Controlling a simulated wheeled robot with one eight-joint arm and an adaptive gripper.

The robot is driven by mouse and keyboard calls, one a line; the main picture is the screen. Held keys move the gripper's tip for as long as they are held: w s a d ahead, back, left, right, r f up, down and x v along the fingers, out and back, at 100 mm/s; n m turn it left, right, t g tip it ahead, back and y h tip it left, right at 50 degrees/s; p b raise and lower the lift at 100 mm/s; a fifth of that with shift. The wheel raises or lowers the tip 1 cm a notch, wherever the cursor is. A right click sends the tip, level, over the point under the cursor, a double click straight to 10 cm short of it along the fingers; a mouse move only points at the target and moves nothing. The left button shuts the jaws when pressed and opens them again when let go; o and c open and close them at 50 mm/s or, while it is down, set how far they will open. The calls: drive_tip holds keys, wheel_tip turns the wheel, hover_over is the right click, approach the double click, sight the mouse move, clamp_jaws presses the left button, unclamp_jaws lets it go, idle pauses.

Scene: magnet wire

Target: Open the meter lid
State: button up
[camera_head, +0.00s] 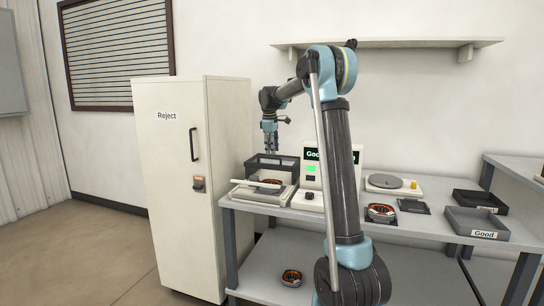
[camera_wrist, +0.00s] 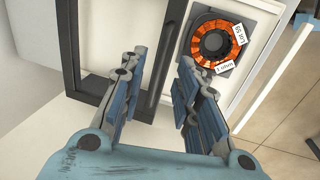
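The meter (camera_head: 268,194) is a pale box at the left end of the bench, with an orange-wound coil (camera_head: 272,182) on it. A dark-framed, see-through lid (camera_head: 287,178) appears raised behind the coil; its exact angle is hard to tell. In the wrist view the lid's dark frame (camera_wrist: 150,98) lies left of and below the uncovered coil (camera_wrist: 216,42), which carries white tags, one reading "1 ohm". My gripper (camera_head: 271,151) points down just above the lid. Its fingers (camera_wrist: 161,60) are apart with nothing held between them; contact with the frame cannot be told.
A white "Reject" cabinet (camera_head: 170,200) stands close on the left. A lit display panel (camera_head: 311,170) is right of the meter. A coil (camera_head: 380,213), a round-topped device (camera_head: 394,184) and a dark "Good" tray (camera_head: 477,223) sit farther right. A shelf (camera_head: 390,43) hangs above.

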wheel_tip(320, 180, up, 8)
drive_tip(key=s, duration=0.1)
drive_tip(key=shift+s+a+r, duration=0.25)
drive_tip(key=shift+s+a, duration=0.05)
drive_tip(key=s+d+f+m, duration=0.2)
drive_tip(key=s+d, duration=0.2)
drive_tip(key=s, duration=0.6)
drive_tip(key=s+d+f+m, duration=0.25)
drive_tip(key=s+d, duration=0.25)
drive_tip(key=s, duration=0.4)
drive_tip(key=s+d+f+m, duration=0.2)
drive_tip(key=s+d+m, duration=0.15)
drive_tip(key=s, duration=0.65)
drive_tip(key=s+d+f+m, duration=0.2)
drive_tip(key=s+f+m, duration=0.1)
drive_tip(key=s+f, duration=0.8)
drive_tip(key=s+d+f+m, duration=0.2)
drive_tip(key=s+d+f, duration=0.1)
drive_tip(key=s+f, duration=0.8)
drive_tip(key=shift+s+m+y, duration=0.4)
drive_tip(key=shift+s, duration=0.7)
